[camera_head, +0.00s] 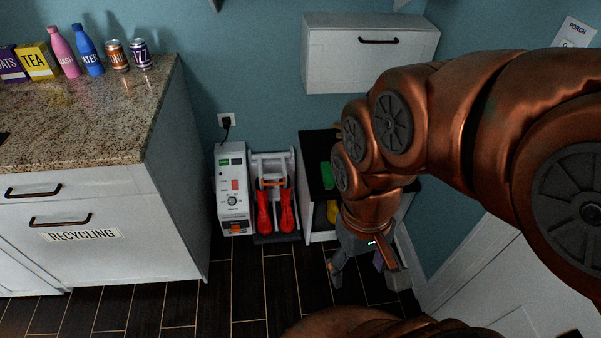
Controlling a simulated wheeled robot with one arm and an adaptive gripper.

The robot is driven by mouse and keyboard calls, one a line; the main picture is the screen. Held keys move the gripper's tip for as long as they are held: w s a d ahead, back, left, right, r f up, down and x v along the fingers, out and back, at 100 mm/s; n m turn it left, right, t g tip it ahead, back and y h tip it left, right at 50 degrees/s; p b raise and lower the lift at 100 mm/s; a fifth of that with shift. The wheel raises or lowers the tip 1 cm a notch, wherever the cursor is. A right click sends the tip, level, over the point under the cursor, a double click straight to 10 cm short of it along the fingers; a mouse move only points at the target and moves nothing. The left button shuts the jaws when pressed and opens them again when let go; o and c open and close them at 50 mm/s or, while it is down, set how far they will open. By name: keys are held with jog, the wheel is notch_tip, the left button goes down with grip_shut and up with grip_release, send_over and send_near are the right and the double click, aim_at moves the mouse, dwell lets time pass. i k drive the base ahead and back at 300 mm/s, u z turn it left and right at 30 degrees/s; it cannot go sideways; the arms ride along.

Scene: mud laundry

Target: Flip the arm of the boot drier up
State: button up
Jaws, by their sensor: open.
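The boot drier stands on the floor against the back wall. It has a white box (233,188) with a dial and small switches, and beside it a light frame (273,160) with a dark base. Two red upright shapes (275,210), which look like boots or boot holders, stand in the frame. A small orange bar (270,183) lies across their tops; I cannot tell whether it is the drier's arm. My gripper (362,275) is open, pointing down to the right of the drier and apart from it. Nothing shows between its fingers.
A dark-topped low cabinet (315,150) with green and yellow items stands right of the drier, partly hidden by my arm. A white wall cabinet (370,55) hangs above. A granite counter (90,110) with drawers is at left. Dark floor (235,290) in front is clear.

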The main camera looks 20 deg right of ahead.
aim_at(258, 157)
jog(key=k, duration=0.5)
jog(key=z, duration=0.8)
jog(key=i, duration=0.9)
jog(key=u, duration=2.75)
